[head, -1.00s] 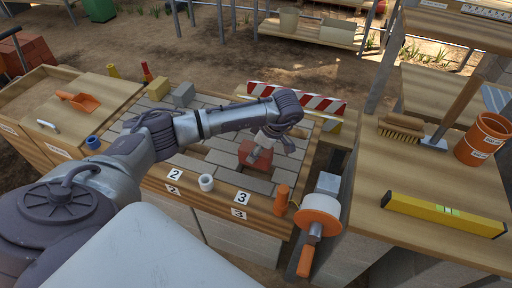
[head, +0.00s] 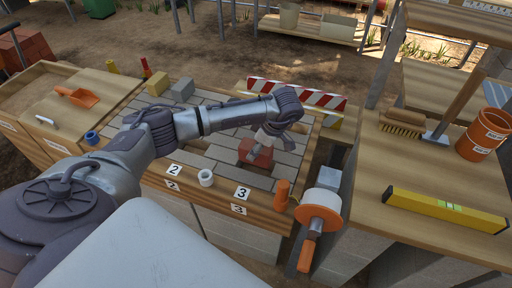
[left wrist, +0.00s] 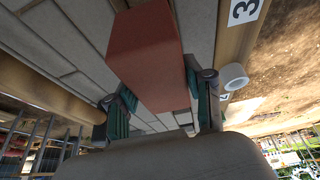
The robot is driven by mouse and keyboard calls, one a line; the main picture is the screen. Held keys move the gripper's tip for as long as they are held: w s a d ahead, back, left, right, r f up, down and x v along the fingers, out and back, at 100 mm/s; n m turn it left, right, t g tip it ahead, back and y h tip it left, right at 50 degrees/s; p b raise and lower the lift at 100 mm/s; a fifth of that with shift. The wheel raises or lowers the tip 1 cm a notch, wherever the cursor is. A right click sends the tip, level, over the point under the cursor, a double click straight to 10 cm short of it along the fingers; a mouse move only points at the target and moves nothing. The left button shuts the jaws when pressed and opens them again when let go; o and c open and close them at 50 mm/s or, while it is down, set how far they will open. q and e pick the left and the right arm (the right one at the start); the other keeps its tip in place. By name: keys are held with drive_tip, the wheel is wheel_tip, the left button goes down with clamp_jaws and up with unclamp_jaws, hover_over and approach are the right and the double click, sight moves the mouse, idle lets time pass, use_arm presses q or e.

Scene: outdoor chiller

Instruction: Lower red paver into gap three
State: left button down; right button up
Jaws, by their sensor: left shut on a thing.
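The red paver (head: 256,154) is a brick-shaped block above the grey paved bed (head: 286,158). My left gripper (head: 264,142) is shut on it from above. In the left wrist view the red paver (left wrist: 147,55) sits between the two green-padded fingers (left wrist: 160,105). The number 3 label (head: 242,193) is on the wooden front rail, nearer than the paver and slightly left. The gap behind this label is not clearly visible; the paver and arm cover part of the bed. I cannot tell whether the paver touches the bed. My right gripper is not in view.
A white cup-like ring (head: 206,178) stands on the front rail between labels 2 (head: 174,170) and 3. An orange cylinder (head: 282,193) and an orange-white reel (head: 318,211) are at the front right corner. A striped barrier (head: 318,99) stands behind. Yellow (head: 158,84) and grey blocks (head: 182,89) sit at the back.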

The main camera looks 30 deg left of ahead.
use_arm(q)
drive_tip(key=shift+f+b, duration=0.9)
drive_tip(key=shift+f, duration=0.2)
drive_tip(key=shift+f+b, duration=0.75)
drive_tip(key=shift+f, duration=0.3)
drive_tip(key=shift+f+b, duration=0.35)
drive_tip(key=shift+f, duration=0.1)
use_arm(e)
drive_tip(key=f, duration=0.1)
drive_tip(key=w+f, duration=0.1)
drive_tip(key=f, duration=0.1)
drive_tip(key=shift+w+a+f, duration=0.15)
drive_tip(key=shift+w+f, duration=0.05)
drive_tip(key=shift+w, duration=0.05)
use_arm(q)
drive_tip(key=shift+r, duration=0.15)
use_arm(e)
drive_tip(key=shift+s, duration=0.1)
